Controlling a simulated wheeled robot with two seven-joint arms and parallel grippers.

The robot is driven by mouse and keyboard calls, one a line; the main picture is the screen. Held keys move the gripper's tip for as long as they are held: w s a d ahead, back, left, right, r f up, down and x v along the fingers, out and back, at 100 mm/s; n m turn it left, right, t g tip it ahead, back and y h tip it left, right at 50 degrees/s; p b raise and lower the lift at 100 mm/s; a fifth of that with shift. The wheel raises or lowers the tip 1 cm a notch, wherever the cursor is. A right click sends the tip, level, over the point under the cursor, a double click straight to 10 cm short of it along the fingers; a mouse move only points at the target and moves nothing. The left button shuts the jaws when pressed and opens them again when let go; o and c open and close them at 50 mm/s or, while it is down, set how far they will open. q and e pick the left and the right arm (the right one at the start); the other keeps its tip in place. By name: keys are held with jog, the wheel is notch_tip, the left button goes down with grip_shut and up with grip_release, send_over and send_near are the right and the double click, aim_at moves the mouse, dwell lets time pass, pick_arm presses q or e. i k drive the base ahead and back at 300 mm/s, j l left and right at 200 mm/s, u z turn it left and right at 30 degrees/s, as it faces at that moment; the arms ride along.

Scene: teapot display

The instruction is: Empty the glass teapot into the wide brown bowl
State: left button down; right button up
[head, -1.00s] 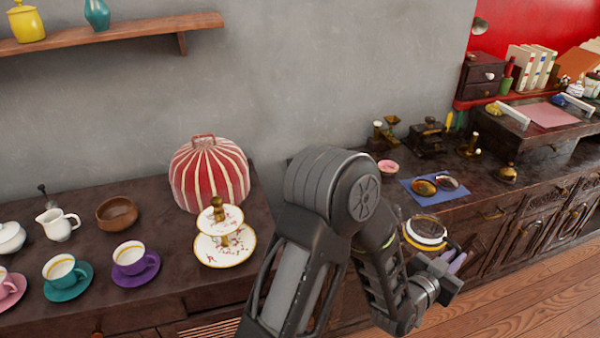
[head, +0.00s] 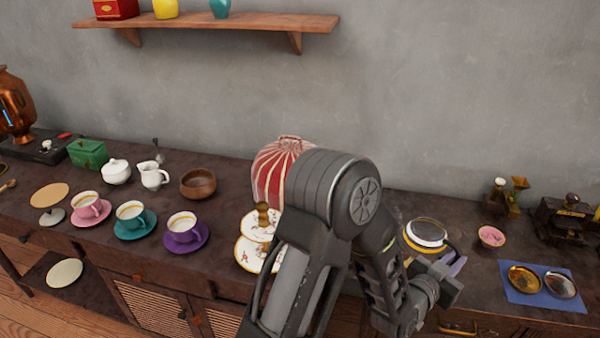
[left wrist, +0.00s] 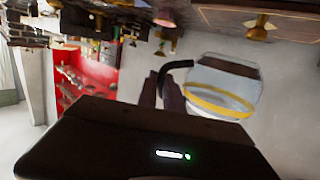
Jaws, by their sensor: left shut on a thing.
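The glass teapot (head: 425,234) with a yellow band is held at the right of my left arm in the head view. It also shows in the left wrist view (left wrist: 222,88), with a dark handle beside the fingers. My left gripper (head: 455,266) is shut on the teapot, seemingly by its handle; the arm hides part of the grip. The wide brown bowl (head: 198,183) stands on the dark counter, left of the striped cosy and well away from the teapot. My right gripper is not in view.
Cups on pink, teal and purple saucers (head: 187,238) stand in front of the bowl. A white creamer (head: 152,175) is to its left. A tiered plate stand (head: 250,254) and a striped cosy (head: 270,175) stand between bowl and arm. A blue mat (head: 545,300) lies at right.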

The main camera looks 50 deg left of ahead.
aim_at(198, 182)
jog(key=i+l+u, duration=0.2)
jog(key=u, duration=0.25)
jog(key=i+l+u, duration=0.2)
jog(key=l+u, duration=0.25)
jog(key=i+l+u, duration=0.1)
jog(key=l+u, duration=0.35)
jog(key=j, duration=0.1)
